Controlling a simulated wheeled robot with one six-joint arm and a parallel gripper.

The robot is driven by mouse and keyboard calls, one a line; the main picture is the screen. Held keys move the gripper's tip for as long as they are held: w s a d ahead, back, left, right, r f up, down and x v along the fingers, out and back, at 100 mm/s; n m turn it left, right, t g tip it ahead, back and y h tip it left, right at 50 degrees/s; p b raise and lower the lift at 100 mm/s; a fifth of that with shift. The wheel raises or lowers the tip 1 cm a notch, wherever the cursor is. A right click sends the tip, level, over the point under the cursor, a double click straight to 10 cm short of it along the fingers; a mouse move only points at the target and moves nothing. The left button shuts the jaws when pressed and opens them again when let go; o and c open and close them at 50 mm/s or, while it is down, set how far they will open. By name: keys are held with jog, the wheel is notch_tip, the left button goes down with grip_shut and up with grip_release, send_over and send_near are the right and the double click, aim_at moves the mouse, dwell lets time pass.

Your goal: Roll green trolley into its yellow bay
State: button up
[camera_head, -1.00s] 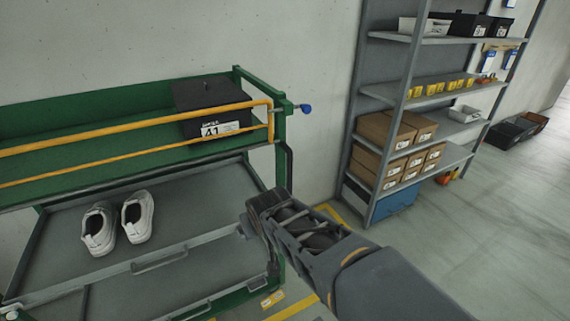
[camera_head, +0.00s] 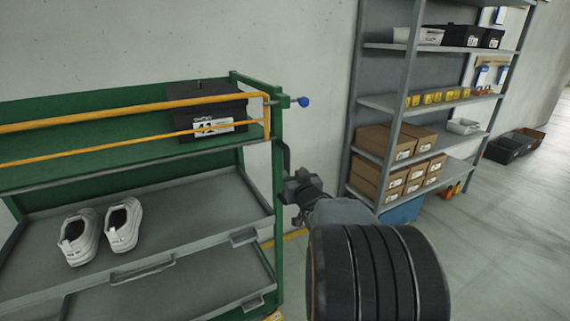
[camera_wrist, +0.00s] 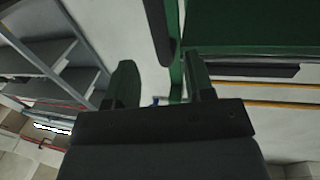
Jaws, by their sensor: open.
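The green trolley (camera_head: 277,140) fills the left of the head view, its end post facing my arm. A dark upright handle (camera_head: 286,157) runs down beside this post, and a blue knob (camera_head: 303,102) sticks out above. My gripper (camera_head: 290,186) is beside the post, near the handle's lower part. In the wrist view my gripper (camera_wrist: 162,82) is open, and the dark handle (camera_wrist: 159,25) and green post show ahead, around the gap between the fingers. I cannot tell whether they touch. Yellow floor marking (camera_head: 287,238) shows beside and behind the trolley; most of the bay is hidden.
The trolley carries a black labelled box (camera_head: 208,112) and white shoes (camera_head: 122,224). A grey shelf rack (camera_head: 398,105) with brown boxes (camera_head: 385,143) stands to the right, a blue bin (camera_head: 403,211) low in it. Open floor (camera_head: 500,235) lies at right.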

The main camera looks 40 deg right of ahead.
aim_at(288, 165)
jog(key=x, duration=0.9)
jog(key=shift+w+d, duration=0.1)
jog(key=shift+w, duration=0.15)
grip_shut()
